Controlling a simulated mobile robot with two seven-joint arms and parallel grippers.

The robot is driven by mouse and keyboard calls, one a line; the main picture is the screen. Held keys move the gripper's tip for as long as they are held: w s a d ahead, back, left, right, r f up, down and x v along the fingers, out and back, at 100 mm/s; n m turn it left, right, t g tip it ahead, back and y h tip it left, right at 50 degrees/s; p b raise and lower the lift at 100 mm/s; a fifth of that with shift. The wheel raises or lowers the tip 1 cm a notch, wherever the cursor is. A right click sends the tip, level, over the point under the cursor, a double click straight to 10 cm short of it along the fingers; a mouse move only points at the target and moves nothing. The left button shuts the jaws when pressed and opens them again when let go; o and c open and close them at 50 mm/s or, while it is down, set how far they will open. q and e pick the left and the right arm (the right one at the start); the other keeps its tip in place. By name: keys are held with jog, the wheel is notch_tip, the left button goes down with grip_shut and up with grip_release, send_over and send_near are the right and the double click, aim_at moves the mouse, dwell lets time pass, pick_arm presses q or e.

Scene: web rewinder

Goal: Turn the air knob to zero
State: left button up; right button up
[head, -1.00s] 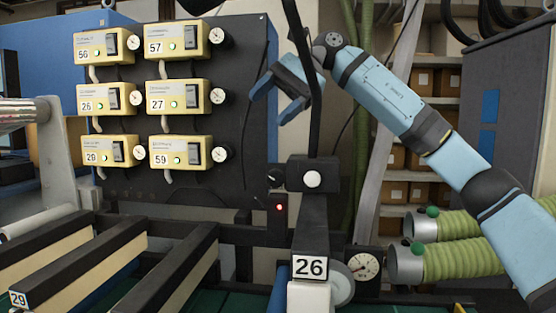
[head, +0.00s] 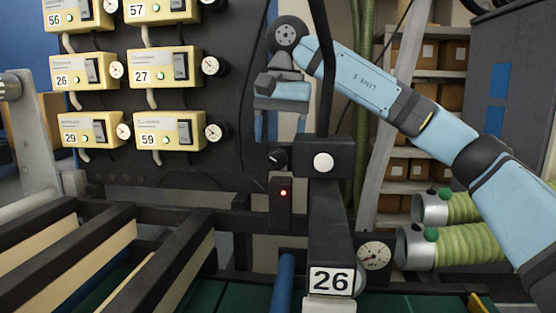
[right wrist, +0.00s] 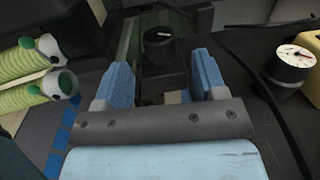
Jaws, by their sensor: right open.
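The air knob (head: 278,157) is a small black dial with a white pointer line, on a dark post left of the black block with the white button. In the right wrist view the knob (right wrist: 158,38) lies beyond the fingertips, between their lines, with its pointer toward the right. My right gripper (head: 280,132) hangs fingers down just above the knob in the head view. Its blue fingers (right wrist: 160,76) are apart with nothing between them, and they do not appear to touch the knob. My left gripper is not seen.
A red-lit box (head: 282,195) sits below the knob. A black upright (head: 323,80) stands close right of the gripper. A dial gauge (head: 374,256) and green hoses (head: 470,243) are at right. Yellow numbered boxes (head: 168,132) with gauges line the left panel.

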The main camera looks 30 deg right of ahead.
aim_at(278, 150)
jog(key=f, duration=0.3)
jog(key=shift+a+f, duration=0.25)
jog(key=shift+f, duration=0.5)
